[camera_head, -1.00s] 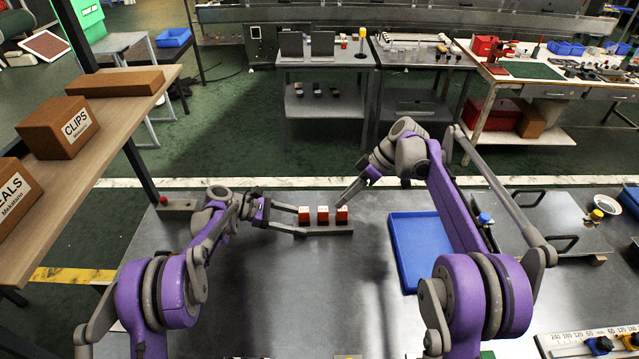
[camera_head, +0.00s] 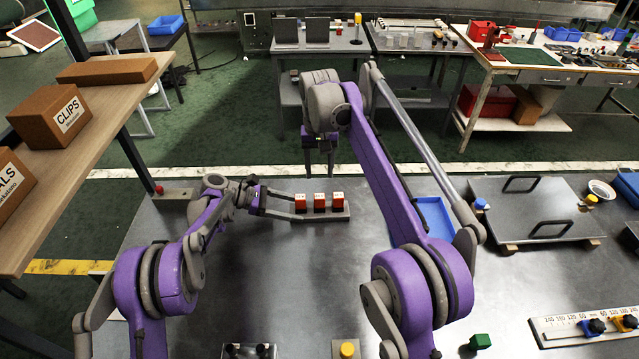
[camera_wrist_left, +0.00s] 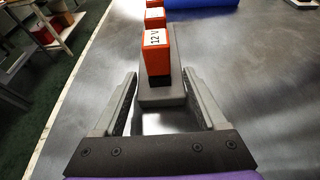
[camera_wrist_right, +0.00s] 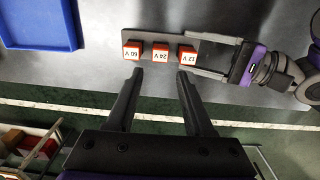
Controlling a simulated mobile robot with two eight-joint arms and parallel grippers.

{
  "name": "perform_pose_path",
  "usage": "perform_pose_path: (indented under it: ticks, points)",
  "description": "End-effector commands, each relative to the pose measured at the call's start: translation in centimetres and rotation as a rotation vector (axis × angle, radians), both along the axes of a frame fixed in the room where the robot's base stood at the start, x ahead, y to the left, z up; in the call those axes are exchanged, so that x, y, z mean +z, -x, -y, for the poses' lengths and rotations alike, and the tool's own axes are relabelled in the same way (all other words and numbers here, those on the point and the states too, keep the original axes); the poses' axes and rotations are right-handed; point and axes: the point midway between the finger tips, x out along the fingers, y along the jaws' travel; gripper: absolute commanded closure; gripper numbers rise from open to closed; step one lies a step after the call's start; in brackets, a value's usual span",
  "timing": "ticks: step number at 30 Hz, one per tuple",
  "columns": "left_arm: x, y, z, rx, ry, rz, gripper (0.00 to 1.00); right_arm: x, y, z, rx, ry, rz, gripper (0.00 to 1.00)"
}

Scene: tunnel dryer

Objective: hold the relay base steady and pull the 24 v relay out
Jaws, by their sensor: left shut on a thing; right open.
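The grey relay base (camera_head: 322,214) lies on the metal bench and carries three orange relays in a row. The 12 V relay (camera_wrist_right: 187,56) is nearest my left gripper, the 24 V relay (camera_wrist_right: 160,54) is in the middle, and the 60 V relay (camera_wrist_right: 132,52) is at the far end. My left gripper (camera_head: 293,207) is shut on the base's left end; the left wrist view shows its fingers on both sides of the base (camera_wrist_left: 160,97). My right gripper (camera_head: 319,173) is open and empty, pointing down behind the row, its fingertips in line with the 24 V relay but apart from it.
A blue tray (camera_head: 436,219) lies right of the base, partly hidden by my right arm. A plate with two black handles (camera_head: 535,210) is farther right.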

Motion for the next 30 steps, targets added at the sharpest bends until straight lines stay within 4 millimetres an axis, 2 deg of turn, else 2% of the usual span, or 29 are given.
perform_pose_path:
  ticks: [9, 15, 21, 30]
  points:
    - [0.0, 0.0, 0.0, 0.0, 0.001, 0.0, 0.95, -6.0, 0.0, 0.0, 0.001, -0.002, -0.001, 0.47]
    - [0.0, 0.0, 0.0, 0.0, 0.001, 0.0, 0.95, -9.1, 0.0, 0.0, 0.001, -0.002, -0.001, 0.47]
    - [0.0, 0.0, 0.0, 0.0, 0.001, 0.0, 0.95, -10.6, 0.1, 0.0, 0.002, -0.002, -0.001, 0.47]
    - [0.0, 0.0, 0.0, 0.0, 0.001, 0.0, 0.95, -10.8, 0.1, 0.0, 0.002, -0.002, -0.001, 0.47]
